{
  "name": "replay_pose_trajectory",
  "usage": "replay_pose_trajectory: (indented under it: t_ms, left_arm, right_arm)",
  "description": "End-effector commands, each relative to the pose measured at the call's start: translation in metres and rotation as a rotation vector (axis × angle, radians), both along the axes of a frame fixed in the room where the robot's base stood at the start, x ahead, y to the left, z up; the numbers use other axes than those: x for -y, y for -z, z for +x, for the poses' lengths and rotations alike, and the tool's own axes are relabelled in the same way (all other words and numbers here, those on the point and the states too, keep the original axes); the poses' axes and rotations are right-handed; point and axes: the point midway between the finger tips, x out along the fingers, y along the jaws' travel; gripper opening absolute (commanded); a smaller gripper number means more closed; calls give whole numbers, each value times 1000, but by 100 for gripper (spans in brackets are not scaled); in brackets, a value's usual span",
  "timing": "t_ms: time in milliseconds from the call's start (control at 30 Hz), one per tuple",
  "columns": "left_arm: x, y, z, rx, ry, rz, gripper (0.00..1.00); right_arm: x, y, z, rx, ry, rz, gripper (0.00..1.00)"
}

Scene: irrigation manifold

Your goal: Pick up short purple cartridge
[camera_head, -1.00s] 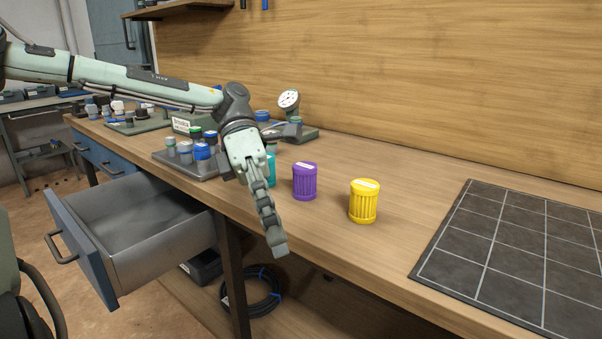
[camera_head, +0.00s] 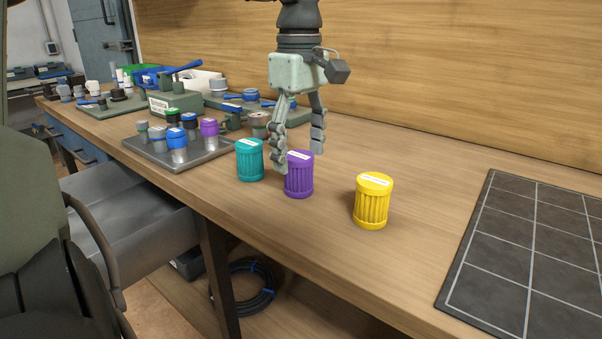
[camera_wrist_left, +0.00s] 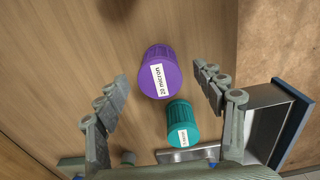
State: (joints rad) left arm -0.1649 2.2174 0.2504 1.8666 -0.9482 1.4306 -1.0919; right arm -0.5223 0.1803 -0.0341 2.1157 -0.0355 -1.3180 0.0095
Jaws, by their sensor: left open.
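The short purple cartridge (camera_head: 299,180) stands upright on the wooden bench, with a white label on top. My left gripper (camera_head: 300,157) points down just above and around its top, open and empty, with one finger in front of part of it. In the left wrist view the purple cartridge (camera_wrist_left: 157,82) lies between the two spread fingers, its label reading "20 micron". A gap shows on both sides. A teal cartridge (camera_head: 249,162) stands close to its left, and a yellow cartridge (camera_head: 373,203) farther to the right. My right gripper is not in view.
A grey tray (camera_head: 207,158) of small capped fittings lies left of the teal cartridge. A dark gridded mat (camera_head: 520,260) covers the bench's right end. An open drawer (camera_head: 140,215) juts out below the front edge. Bare wood lies between the yellow cartridge and the mat.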

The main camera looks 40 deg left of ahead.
Motion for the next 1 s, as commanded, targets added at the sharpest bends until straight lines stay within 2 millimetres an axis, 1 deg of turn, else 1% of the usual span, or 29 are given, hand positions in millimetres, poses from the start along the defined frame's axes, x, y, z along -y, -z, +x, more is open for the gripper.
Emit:
replay_pose_trajectory:
  t_ms: [33,100,200,300,500,567,900,967,1000]
  left_arm:
    - [-1,9,-1,-5,0,-2,69]
    - [-2,20,-1,-4,0,0,69]
    - [-2,31,-1,-4,1,-1,69]
    - [-2,36,-1,-2,0,-1,69]
    - [-2,37,-1,-1,-1,-1,69]
    - [-2,37,-1,-1,-1,-1,63]
    - [-2,36,0,-1,-1,-1,21]
    - [-2,36,0,-1,-1,-1,13]
    - [-2,36,0,-1,-1,-1,13]
  right_arm:
    - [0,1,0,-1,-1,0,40]
    - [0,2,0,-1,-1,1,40]
    - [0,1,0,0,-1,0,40]
    - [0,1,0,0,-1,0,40]
    - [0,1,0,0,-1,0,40]
    - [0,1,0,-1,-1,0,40]
    - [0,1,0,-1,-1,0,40]
    - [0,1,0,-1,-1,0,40]
    - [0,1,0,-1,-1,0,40]
